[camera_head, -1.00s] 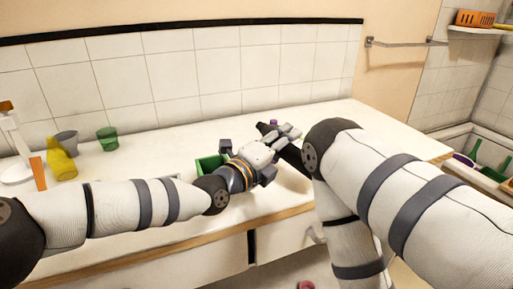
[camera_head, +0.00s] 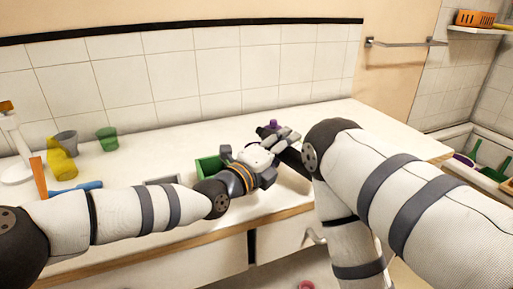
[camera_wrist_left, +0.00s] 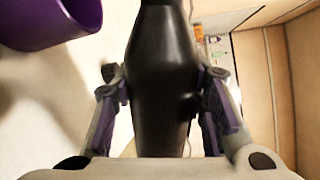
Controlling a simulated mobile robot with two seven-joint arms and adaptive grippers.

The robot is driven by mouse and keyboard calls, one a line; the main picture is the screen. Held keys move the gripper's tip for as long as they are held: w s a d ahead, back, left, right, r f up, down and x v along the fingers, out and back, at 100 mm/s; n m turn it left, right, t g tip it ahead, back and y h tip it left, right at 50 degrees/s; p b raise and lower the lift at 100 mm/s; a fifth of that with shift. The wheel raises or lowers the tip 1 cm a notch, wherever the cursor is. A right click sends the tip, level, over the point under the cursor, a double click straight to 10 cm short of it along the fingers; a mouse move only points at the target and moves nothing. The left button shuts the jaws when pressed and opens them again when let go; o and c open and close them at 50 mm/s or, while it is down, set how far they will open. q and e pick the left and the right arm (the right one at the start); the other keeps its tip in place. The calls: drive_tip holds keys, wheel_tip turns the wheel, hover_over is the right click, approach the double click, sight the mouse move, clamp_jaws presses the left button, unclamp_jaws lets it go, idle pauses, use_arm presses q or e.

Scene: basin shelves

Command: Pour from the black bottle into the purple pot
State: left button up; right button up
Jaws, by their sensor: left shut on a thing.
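The black bottle (camera_wrist_left: 160,70) runs up the middle of the left wrist view, between the fingers of my left gripper (camera_wrist_left: 165,105), which is shut on it. In the head view my left gripper (camera_head: 284,140) is over the counter, and the bottle (camera_head: 295,160) lies strongly tilted across it, partly hidden by the fingers and my right arm. The purple pot (camera_wrist_left: 45,20) is at the upper left of the wrist view, beside the bottle and apart from it there. In the head view only a small purple part of the pot (camera_head: 273,123) shows behind the gripper. My right gripper is out of view.
On the white counter (camera_head: 150,150) stand a yellow bottle (camera_head: 61,162), a grey cup (camera_head: 67,139) and a green cup (camera_head: 107,137) at left. A green box (camera_head: 208,168) is beside my left wrist. A blue object (camera_head: 88,186) lies near my forearm. The tiled wall is behind.

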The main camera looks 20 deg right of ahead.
use_arm(q)
drive_tip(key=shift+f+n, duration=0.3)
drive_tip(key=shift+f, duration=0.05)
idle(0.5)
drive_tip(key=shift+r+n, duration=0.45)
drive_tip(key=shift+n, duration=0.15)
idle(2.5)
